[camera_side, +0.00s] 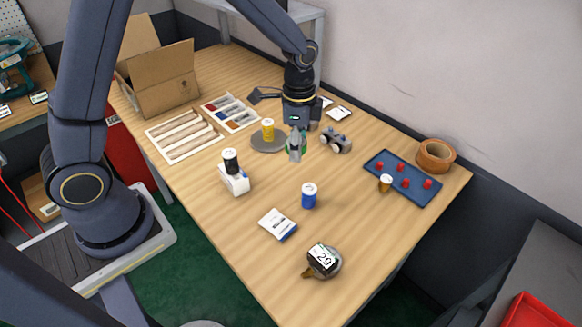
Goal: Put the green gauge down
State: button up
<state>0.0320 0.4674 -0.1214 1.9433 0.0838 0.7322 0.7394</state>
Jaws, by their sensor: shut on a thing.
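My gripper (296,154) points down over the middle of the wooden table (350,240). It is shut on the green gauge (302,149), of which only a little green shows between and beside the grey fingers. Most of the gauge is hidden by the fingers. I cannot tell from this view whether its bottom touches the table.
A yellow cylinder (268,130) stands on a grey disc left of my gripper. A grey jointed part (337,142) lies close on the right. A blue cylinder (309,196) stands in front. A blue pegged tray (420,188) is at right. Table between them is bare.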

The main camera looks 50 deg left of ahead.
jog(key=shift+w+d+f, duration=0.2)
jog(key=shift+d, duration=0.25)
jog(key=shift+w+d+f, duration=0.15)
jog(key=shift+w+d, duration=0.05)
jog(key=shift+d, duration=0.25)
jog(key=w+d+f, duration=0.1)
jog(key=w+f, duration=0.3)
jog(key=w, duration=0.5)
send_over(341, 174)
notch_tip(341, 174, down, 5)
jog(key=shift+s+f, duration=0.1)
jog(key=shift+f, duration=1.65)
jog(key=shift+f, duration=0.1)
jog(key=o, duration=1.2)
